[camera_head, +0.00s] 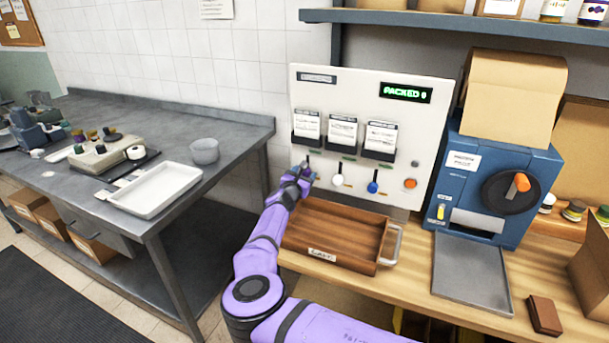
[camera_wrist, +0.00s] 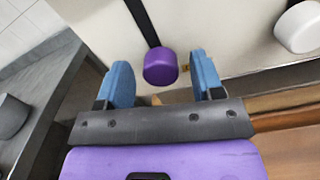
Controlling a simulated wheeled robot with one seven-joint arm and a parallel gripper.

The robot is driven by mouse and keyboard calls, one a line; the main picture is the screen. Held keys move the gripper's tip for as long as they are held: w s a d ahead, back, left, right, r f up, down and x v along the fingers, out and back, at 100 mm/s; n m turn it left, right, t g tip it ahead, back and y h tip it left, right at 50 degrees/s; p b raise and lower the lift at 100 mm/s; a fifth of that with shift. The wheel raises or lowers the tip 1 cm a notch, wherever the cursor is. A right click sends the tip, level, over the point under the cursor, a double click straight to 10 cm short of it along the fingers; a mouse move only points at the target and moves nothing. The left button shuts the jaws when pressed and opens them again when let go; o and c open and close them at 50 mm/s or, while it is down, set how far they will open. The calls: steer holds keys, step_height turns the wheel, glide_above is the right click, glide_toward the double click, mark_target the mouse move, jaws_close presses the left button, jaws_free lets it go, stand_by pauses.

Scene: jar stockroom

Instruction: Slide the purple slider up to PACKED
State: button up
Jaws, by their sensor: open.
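The purple slider (camera_wrist: 160,67) is a round knob on a dark vertical slot in the white panel (camera_head: 358,88). In the wrist view it sits between and slightly beyond the two blue fingertips of my gripper (camera_wrist: 164,78). My gripper is open, with a gap on each side of the knob. In the head view my gripper (camera_head: 300,174) is at the panel's lower left and hides the purple knob. The panel's small screen (camera_head: 405,93) reads PACKED and a digit too small to be sure of.
A white knob (camera_head: 338,180) and a blue knob (camera_head: 373,187) are to the right on the panel, with an orange button (camera_head: 410,184) further right. A blue machine (camera_head: 495,170) stands at the right. Card holders (camera_head: 341,148) are above the knobs.

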mark_target(308, 156)
steer(key=shift+w+d, duration=0.15)
steer(key=shift+w, duration=0.15)
steer(key=shift+c, duration=0.4)
jaws_close()
steer(key=shift+r, duration=2.8)
steer(key=shift+o, duration=0.4)
jaws_free()
